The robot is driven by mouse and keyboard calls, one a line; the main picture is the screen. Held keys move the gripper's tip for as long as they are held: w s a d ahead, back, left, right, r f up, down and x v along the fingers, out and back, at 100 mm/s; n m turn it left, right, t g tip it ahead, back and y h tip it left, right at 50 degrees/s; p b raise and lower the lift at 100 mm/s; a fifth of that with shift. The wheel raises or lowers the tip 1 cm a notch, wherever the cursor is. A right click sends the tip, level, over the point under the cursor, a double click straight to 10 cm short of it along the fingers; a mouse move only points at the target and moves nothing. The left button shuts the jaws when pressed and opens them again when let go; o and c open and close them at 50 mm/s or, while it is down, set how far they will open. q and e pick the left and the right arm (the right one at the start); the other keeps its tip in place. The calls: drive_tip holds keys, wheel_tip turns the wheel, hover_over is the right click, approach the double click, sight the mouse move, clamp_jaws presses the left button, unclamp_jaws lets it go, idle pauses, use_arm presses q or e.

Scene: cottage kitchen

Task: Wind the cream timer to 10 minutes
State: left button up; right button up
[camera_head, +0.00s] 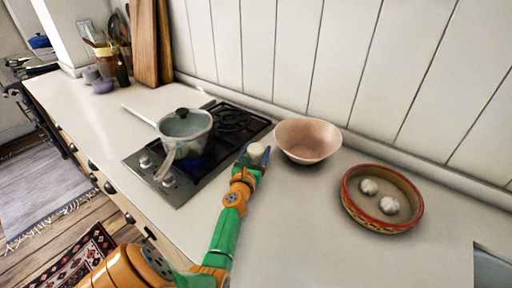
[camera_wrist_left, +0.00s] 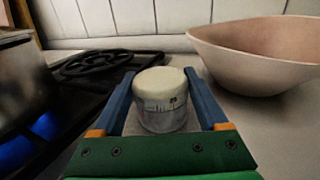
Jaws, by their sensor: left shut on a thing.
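The cream timer (camera_wrist_left: 161,98) is a small round drum with a cream top and a grey lower band with dark marks. It stands on the counter between the cooktop and the pink bowl. In the head view the timer (camera_head: 257,151) shows at the tip of my left arm. My left gripper (camera_head: 256,160) is shut on it, one blue finger on each side, as the left wrist view (camera_wrist_left: 162,100) shows. The marks are too small to read, so I cannot tell the setting. My right gripper is not in view.
A pink bowl (camera_head: 307,140) stands close to the right of the timer. A gas cooktop (camera_head: 175,185) with a lit blue flame and a metal pan (camera_head: 186,125) is to the left. A red-rimmed dish (camera_head: 382,216) with garlic bulbs is at right. The front counter is clear.

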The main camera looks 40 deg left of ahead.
sight(254, 157)
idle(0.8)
use_arm(q)
drive_tip(key=o, duration=1.3)
drive_tip(key=shift+c, duration=0.2)
drive_tip(key=p+v, duration=0.1)
drive_tip(key=v, duration=0.6)
drive_tip(key=shift+s, duration=0.1)
